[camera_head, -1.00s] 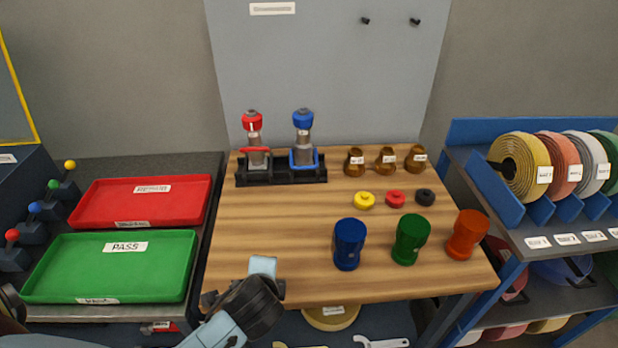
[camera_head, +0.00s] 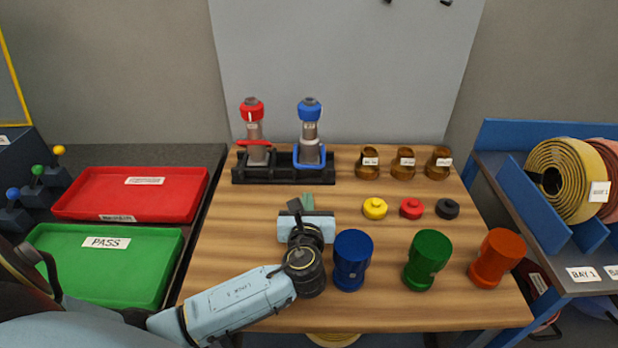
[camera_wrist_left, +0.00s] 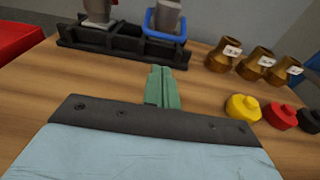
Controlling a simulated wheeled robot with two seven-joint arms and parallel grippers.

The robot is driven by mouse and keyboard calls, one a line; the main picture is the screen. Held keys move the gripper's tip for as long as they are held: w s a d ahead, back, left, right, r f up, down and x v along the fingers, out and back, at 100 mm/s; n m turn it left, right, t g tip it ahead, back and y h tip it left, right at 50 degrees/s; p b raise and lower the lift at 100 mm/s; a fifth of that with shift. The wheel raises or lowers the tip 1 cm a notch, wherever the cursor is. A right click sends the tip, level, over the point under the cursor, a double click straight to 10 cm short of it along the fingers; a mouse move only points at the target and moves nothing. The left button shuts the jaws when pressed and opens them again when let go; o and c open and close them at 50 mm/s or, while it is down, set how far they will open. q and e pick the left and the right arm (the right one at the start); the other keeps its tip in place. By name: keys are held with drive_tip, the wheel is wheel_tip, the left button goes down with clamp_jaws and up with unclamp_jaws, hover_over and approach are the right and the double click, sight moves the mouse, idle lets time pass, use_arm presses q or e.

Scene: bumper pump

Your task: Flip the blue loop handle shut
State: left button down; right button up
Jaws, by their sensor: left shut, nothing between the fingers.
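The blue loop handle (camera_head: 325,157) sits low around the grey body of the blue-capped nozzle (camera_head: 309,128), which stands upright in the black rack (camera_head: 284,180). In the left wrist view the loop handle (camera_wrist_left: 149,28) shows at the top, its blue bar across the near side. My left gripper (camera_head: 307,201) is over the table in front of the rack, pointing toward it, apart from the handle. Its green fingers (camera_wrist_left: 161,85) are together with nothing between them. My right gripper is not seen.
A red-capped nozzle (camera_head: 252,130) with a red loop stands left in the same rack. Brass fittings (camera_head: 403,163) stand to the right. Yellow (camera_head: 375,208), red and black discs lie nearer. Blue (camera_head: 352,260), green (camera_head: 427,259) and orange pieces stand along the front.

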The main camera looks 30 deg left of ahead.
use_arm(q)
drive_tip(key=b+x, duration=0.1)
drive_tip(key=x, duration=0.9)
drive_tip(key=shift+b, duration=0.35)
